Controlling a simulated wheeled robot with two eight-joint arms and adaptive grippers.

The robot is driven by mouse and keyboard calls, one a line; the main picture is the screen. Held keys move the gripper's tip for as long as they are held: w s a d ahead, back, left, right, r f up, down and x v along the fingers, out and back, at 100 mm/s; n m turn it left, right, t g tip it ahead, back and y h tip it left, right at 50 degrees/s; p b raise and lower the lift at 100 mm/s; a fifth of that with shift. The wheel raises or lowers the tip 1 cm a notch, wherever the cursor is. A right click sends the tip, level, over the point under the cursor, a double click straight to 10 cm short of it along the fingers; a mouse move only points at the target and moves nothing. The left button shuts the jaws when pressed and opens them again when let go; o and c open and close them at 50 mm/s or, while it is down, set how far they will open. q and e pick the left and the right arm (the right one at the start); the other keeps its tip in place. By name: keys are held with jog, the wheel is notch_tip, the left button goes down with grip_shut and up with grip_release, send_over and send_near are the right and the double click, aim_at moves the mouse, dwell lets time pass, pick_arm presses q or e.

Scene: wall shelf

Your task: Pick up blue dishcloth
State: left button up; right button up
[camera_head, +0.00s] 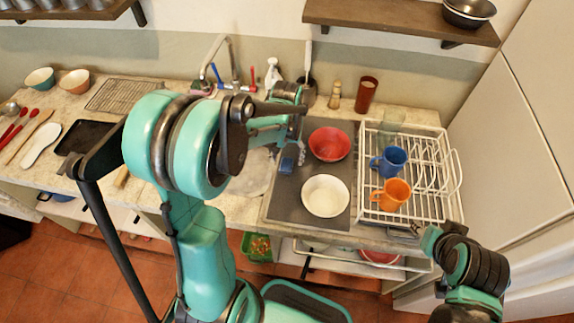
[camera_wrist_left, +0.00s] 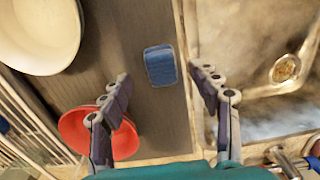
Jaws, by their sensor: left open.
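The blue dishcloth (camera_wrist_left: 160,65) is a small folded blue block lying on the dark grey mat, near the mat's edge beside the sink. It also shows in the head view (camera_head: 287,164), partly hidden by my left gripper. My left gripper (camera_head: 292,146) is above it, pointing down. In the left wrist view my left gripper (camera_wrist_left: 162,82) has its fingers spread, one on each side of the cloth in the picture, holding nothing. My right arm is at the lower right of the head view; its finger state is unclear.
A red bowl (camera_head: 330,144) and a white bowl (camera_head: 325,196) stand on the mat (camera_head: 282,204) close to the cloth. A white dish rack (camera_head: 437,205) with a blue mug (camera_head: 389,161) and an orange mug (camera_head: 391,195) is to the right. The sink (camera_wrist_left: 255,75) and faucet are alongside.

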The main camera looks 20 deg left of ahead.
aim_at(286, 163)
pick_arm(q)
notch_tip(286, 163, down, 4)
jog(key=shift+w+a+f+b, duration=0.1)
jog(key=shift+w+b, duration=0.05)
jog(key=shift+b, duration=0.55)
jog(key=shift+c, duration=0.6)
jog(key=c, duration=1)
jog(key=shift+r+p, duration=0.3)
jog(key=shift+r, duration=0.3)
jog(key=r, duration=0.1)
jog(key=r+p, duration=0.1)
jog(key=r, duration=0.1)
jog(key=shift+s+d+r, duration=0.2)
jog(key=shift+s+r, duration=0.15)
jog(key=shift+r, duration=0.05)
jog(key=s+d+r+p, duration=0.1)
jog(key=s+d+r, duration=0.1)
jog(key=s, duration=0.1)
jog(key=s+d+r+p, duration=0.1)
jog(key=s+d+r, duration=0.1)
jog(key=s, duration=0.1)
jog(key=s+d+r+p, duration=0.1)
jog(key=s+d+r, duration=0.1)
jog(key=s, duration=0.1)
jog(key=shift+d+r, duration=0.1)
jog(key=shift+d, duration=0.1)
